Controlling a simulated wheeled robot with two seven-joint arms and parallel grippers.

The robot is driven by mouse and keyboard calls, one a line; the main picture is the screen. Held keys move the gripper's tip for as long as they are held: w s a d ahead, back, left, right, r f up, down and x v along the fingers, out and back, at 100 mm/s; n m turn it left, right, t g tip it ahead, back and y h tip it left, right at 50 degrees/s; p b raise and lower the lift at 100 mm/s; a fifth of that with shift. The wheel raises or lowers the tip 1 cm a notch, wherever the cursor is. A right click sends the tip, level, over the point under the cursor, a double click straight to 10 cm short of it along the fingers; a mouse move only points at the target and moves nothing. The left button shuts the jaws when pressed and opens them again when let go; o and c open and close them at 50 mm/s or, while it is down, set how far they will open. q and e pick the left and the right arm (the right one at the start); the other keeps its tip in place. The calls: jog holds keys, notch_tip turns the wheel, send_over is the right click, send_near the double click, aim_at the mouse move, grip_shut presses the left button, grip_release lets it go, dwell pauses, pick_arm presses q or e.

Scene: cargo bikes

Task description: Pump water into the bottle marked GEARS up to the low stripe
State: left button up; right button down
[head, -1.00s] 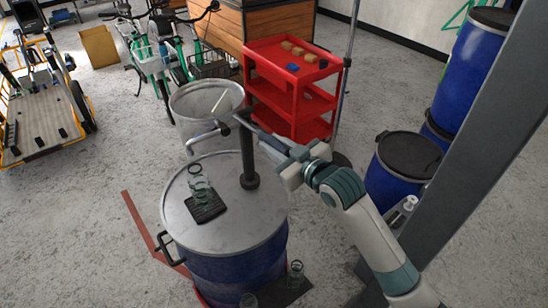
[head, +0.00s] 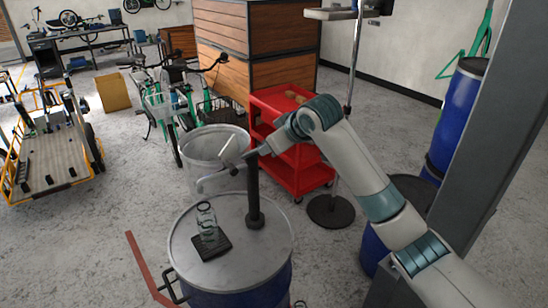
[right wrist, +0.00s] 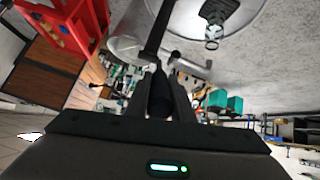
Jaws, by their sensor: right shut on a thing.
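A clear glass bottle (head: 207,220) stands upright on a black square pad (head: 211,247) on the drum's grey lid (head: 264,247). I cannot read any marking, stripe or water level on it. The black pump column (head: 254,196) rises from the lid, with its grey spout (head: 216,180) reaching left above the bottle. My right gripper (head: 262,149) is shut on the pump's black handle, right of the column top. The right wrist view shows the handle (right wrist: 158,92) between the fingers, and the bottle (right wrist: 212,38) at the top. My left gripper is not in view.
An open-topped grey bin (head: 214,146) stands behind the drum, beside a red cart (head: 292,168). A pole on a round black base (head: 332,211) and a grey post (head: 480,150) stand right. Parked bikes and a yellow cargo trike (head: 52,165) are at left.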

jog(key=shift+w+a+r+g, duration=0.3)
jog(key=shift+w+r, duration=0.1)
jog(key=shift+r, duration=0.2)
jog(key=c, duration=1.5)
grip_release()
jog(key=shift+w, duration=0.1)
jog(key=shift+c, duration=0.2)
jog(key=shift+s+d+r+b, duration=0.15)
jog(key=shift+s+r+b, duration=0.15)
jog(key=shift+r+b, duration=0.1)
jog(key=b+v, duration=0.6)
jog(key=v, duration=1)
jog(key=shift+r+b, duration=0.3)
jog(key=shift+r, duration=0.05)
